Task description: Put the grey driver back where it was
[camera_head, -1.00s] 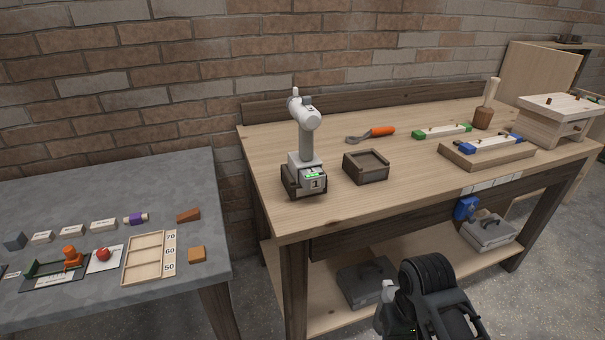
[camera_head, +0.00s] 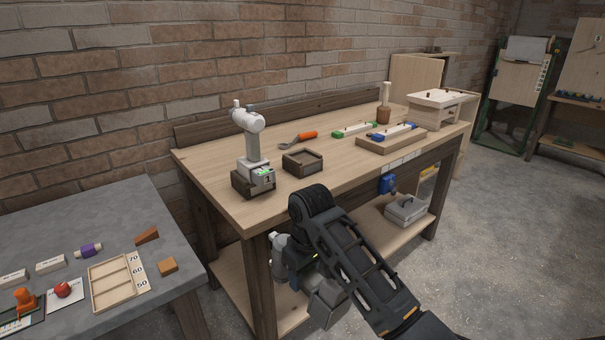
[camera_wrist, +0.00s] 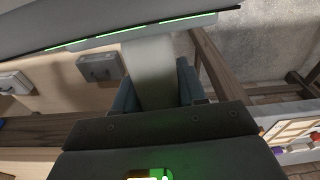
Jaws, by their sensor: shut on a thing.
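My gripper (camera_wrist: 155,90) is shut on a pale grey handle, which I take to be the grey driver (camera_wrist: 150,70); it runs between the two fingers in the wrist view. In the head view my gripper is low in front of the workbench, mostly behind my arm. A pale part of the driver (camera_head: 279,241) shows at its left. Another grey-white driver (camera_head: 252,135) stands upright on the bench in a dark wooden holder, with a "1" on its base. Beside it is an empty dark square holder (camera_head: 302,162).
The wooden workbench (camera_head: 225,200) also carries orange-handled pliers (camera_head: 299,139), green-ended and blue-ended blocks, and a mallet (camera_head: 384,105). A grey table (camera_head: 120,220) with small items stands at left. A toolbox (camera_head: 405,209) sits on the lower shelf. Floor at right is clear.

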